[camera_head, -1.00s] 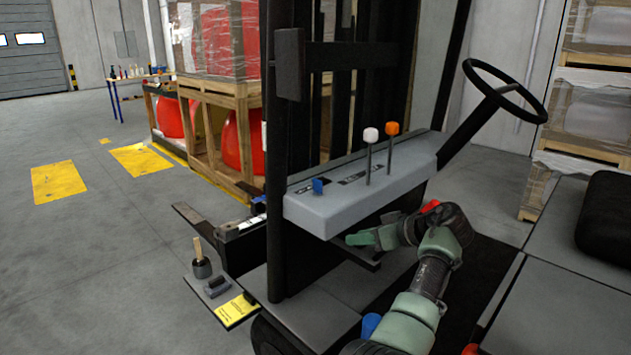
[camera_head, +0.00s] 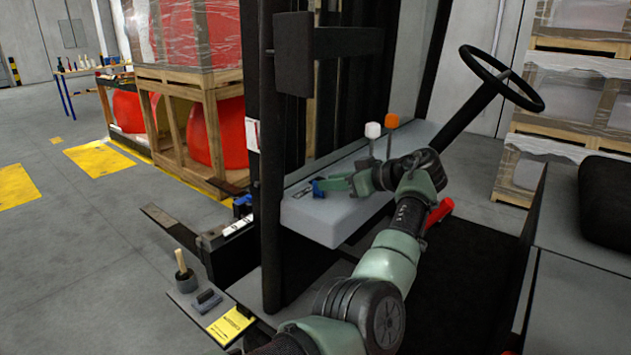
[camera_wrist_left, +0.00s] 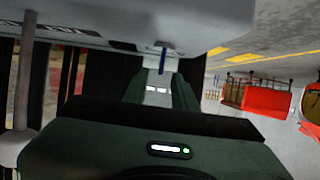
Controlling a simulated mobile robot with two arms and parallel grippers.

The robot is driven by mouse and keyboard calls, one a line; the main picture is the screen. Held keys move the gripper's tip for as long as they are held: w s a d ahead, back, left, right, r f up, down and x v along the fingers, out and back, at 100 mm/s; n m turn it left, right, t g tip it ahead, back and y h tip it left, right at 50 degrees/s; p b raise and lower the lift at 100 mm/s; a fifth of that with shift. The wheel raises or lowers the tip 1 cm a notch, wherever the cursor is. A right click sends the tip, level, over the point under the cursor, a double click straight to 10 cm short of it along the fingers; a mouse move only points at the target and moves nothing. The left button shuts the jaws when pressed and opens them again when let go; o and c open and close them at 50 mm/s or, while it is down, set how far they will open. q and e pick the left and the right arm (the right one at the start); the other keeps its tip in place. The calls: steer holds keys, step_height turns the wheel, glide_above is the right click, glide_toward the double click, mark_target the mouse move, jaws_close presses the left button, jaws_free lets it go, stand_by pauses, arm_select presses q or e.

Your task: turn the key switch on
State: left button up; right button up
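The key switch's blue key (camera_head: 319,187) stands on the left part of the forklift's grey console (camera_head: 312,222). In the left wrist view the blue key (camera_wrist_left: 163,56) shows upside down, just beyond the finger ends. My left gripper (camera_head: 329,184) reaches in over the console from the right, its tips at or very near the key. Whether the fingers touch the key or how wide they are apart is unclear. It also shows in the wrist view (camera_wrist_left: 162,72). My right gripper is not in view.
A white-knobbed lever (camera_head: 373,131) and an orange-knobbed lever (camera_head: 392,122) stand on the console close behind my left gripper. The steering wheel (camera_head: 520,92) is at right, and the black mast (camera_head: 270,150) stands left of the console. Open floor (camera_head: 70,260) lies further left.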

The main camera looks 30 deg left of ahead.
arm_select(q)
steer(key=x, duration=0.4)
steer(key=shift+p, duration=0.3)
steer(key=shift+a+f, duration=0.15)
steer(key=shift+a, duration=0.2)
jaws_close()
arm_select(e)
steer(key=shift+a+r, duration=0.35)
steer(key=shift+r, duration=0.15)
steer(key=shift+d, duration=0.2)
